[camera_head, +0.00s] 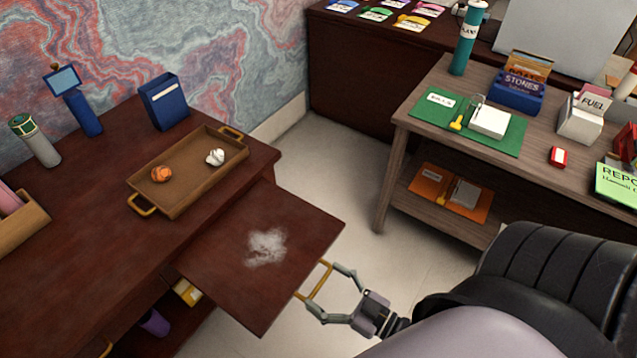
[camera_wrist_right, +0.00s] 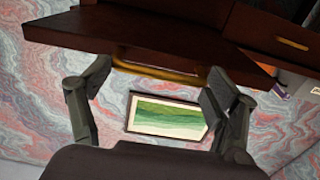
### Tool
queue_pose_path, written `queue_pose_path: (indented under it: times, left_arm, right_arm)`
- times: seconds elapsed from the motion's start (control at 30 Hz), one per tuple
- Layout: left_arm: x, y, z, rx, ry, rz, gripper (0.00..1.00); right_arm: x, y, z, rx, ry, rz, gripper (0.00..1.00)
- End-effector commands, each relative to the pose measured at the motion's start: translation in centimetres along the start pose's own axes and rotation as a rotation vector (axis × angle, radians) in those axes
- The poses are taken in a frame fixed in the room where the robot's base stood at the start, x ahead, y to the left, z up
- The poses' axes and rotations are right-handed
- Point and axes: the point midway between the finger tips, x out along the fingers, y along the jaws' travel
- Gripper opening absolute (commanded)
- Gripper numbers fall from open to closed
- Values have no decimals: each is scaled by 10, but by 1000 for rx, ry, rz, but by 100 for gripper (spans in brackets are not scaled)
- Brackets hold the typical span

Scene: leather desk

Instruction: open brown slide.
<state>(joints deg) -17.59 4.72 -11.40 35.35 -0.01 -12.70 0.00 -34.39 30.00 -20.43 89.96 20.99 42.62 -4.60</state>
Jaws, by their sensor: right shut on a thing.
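The brown slide (camera_head: 225,255) is a flat reddish-brown board that sticks out from the dark desk (camera_head: 90,235), with a pale smudge on its top. Its brass handle (camera_head: 318,281) is on the outer edge. My right gripper (camera_head: 325,292) has its fingers at the two ends of this handle and is shut on it. In the right wrist view the handle (camera_wrist_right: 158,66) lies between the two fingers, under the edge of the slide (camera_wrist_right: 140,38). My left gripper is not in view.
A brown tray (camera_head: 178,207) with an orange and a white crumpled ball stands on the desk beside the slide. A wooden side table (camera_head: 405,122) with a green folder (camera_head: 500,140) stands at the right. Bare floor (camera_head: 335,165) lies between the desk and that table.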

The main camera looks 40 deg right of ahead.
Motion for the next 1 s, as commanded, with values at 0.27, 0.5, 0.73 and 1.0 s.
queue_pose_path:
  times: [0.27, 0.5, 0.73, 1.0]
  left_arm:
    - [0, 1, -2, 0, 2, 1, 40]
    - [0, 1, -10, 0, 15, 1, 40]
    - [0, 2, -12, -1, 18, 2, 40]
    - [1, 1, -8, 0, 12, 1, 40]
  right_arm:
    - [-1, 1, 2, 1, -6, 1, 31]
    - [-1, 0, 2, 1, -7, 0, 95]
    - [-2, -2, 3, 2, -9, -2, 100]
    - [-16, -3, 5, 3, -13, -5, 100]
